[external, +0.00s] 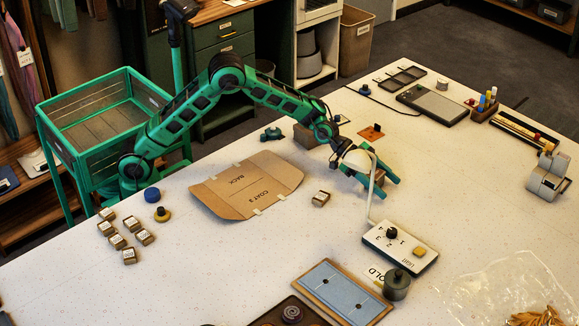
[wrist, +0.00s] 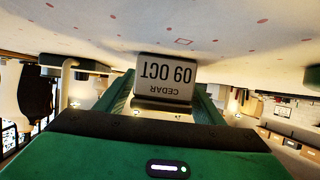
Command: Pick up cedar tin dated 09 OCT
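The cedar tin (wrist: 165,78) dated 09 OCT shows upside down in the wrist view, its pale label facing the camera. It sits between the green fingers of my gripper (wrist: 165,95), which appear to close on its two sides. In the external view my gripper (external: 382,174) is above the table, to the right of the white lamp head, which covers part of it.
The white lamp (external: 357,160) stands close in front of my gripper, rising from a numbered switch box (external: 400,247). A flat cardboard piece (external: 246,186) lies to the left. Several small tins (external: 117,241) stand at the far left. A blue panel (external: 341,290) lies in front.

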